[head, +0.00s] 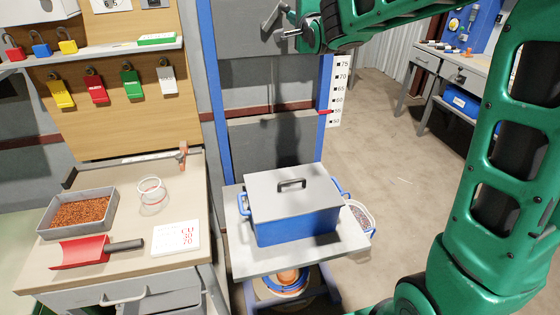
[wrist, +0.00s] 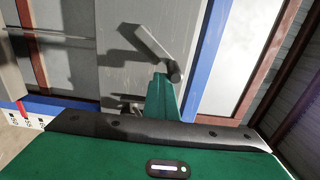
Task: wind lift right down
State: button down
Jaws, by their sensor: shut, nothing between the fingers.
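The lift is a grey panel between blue posts (head: 207,75) with a platform (head: 245,262) low in front. On the platform stands a blue box (head: 295,226) with a grey lid. A red pointer (head: 325,112) sits near 55 on the white scale (head: 338,85). My gripper (head: 293,33) is shut and empty at the upper part of the lift. In the wrist view its green end (wrist: 165,98) is close to a grey crank handle (wrist: 150,45). I cannot tell whether they touch. The crank is partly hidden in the head view.
A workbench (head: 130,185) on the left holds a tray of copper granules (head: 80,212), a red scoop (head: 82,251), a glass jar (head: 151,191) and a white card (head: 176,237). A bucket (head: 358,215) stands behind the platform. Open floor (head: 385,150) lies to the right.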

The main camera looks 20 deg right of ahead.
jog(key=a, duration=1.3)
notch_tip(320, 180, down, 11)
jog(key=d, duration=0.2)
jog(key=d+r, duration=0.6)
jog(key=d, duration=0.7)
notch_tip(320, 180, up, 5)
jog(key=a, duration=0.2)
jog(key=s+d+f, duration=0.1)
jog(key=s, duration=0.7)
dwell(1.2)
